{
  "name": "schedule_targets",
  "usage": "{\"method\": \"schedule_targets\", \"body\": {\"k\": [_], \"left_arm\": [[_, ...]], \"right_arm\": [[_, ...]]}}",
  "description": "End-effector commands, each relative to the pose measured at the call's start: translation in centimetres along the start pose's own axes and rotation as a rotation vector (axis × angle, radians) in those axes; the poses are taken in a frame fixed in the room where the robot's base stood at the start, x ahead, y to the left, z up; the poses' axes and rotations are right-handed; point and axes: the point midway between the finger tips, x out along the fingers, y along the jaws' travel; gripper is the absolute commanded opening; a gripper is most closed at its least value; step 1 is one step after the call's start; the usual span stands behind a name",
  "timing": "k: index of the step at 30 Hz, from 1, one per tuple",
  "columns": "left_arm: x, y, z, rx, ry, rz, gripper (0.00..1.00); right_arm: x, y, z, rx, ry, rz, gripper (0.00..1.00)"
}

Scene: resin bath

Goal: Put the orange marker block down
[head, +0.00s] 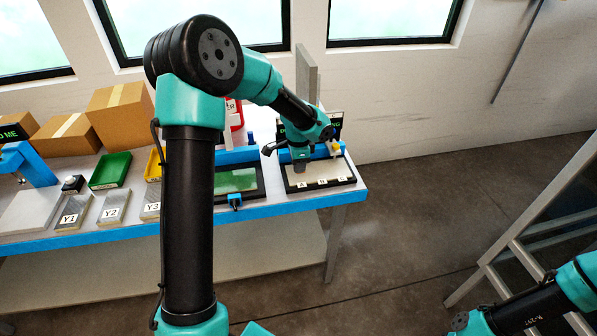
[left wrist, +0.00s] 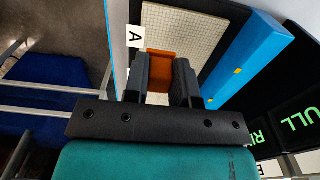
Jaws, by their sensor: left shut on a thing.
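The orange marker block (left wrist: 160,58) shows in the left wrist view, between the two dark fingers of my left gripper (left wrist: 161,78), which is shut on it. A cream gridded pad (left wrist: 185,32) in a black frame lies below and beyond the block. A white "A" label (left wrist: 134,38) lies just left of the block. In the head view my left gripper (head: 300,163) is over the pad (head: 325,173) at the table's right end, near its letter labels. The block cannot be made out there. Whether it touches the pad is unclear. My right gripper is out of view.
A blue bar (left wrist: 245,50) runs along the pad's side, with dark signs beyond it. Left of the pad in the head view is a green-surfaced tray (head: 236,181). Blocks labelled Y1 (head: 72,213) and Y2 (head: 114,207), a green bin (head: 110,170) and cardboard boxes (head: 118,115) stand further left.

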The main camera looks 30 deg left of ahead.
Motion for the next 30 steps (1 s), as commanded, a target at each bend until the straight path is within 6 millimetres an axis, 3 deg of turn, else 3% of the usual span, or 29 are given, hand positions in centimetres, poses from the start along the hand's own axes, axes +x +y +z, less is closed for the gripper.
{"method": "schedule_targets", "body": {"k": [9, 22, 23, 30], "left_arm": [[3.4, 0.1, 0.0, -0.001, -0.002, 0.003, 0.02], [3.8, 0.0, 0.0, 0.000, 0.000, 0.001, 0.02], [3.7, 0.0, 0.0, 0.000, 0.000, 0.000, 0.27], [3.7, 0.0, 0.0, 0.000, 0.000, 0.000, 0.50]], "right_arm": [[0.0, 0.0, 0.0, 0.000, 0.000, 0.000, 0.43], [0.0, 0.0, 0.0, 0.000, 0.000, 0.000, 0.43], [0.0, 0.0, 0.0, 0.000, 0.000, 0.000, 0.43], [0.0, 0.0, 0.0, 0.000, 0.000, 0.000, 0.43]]}}
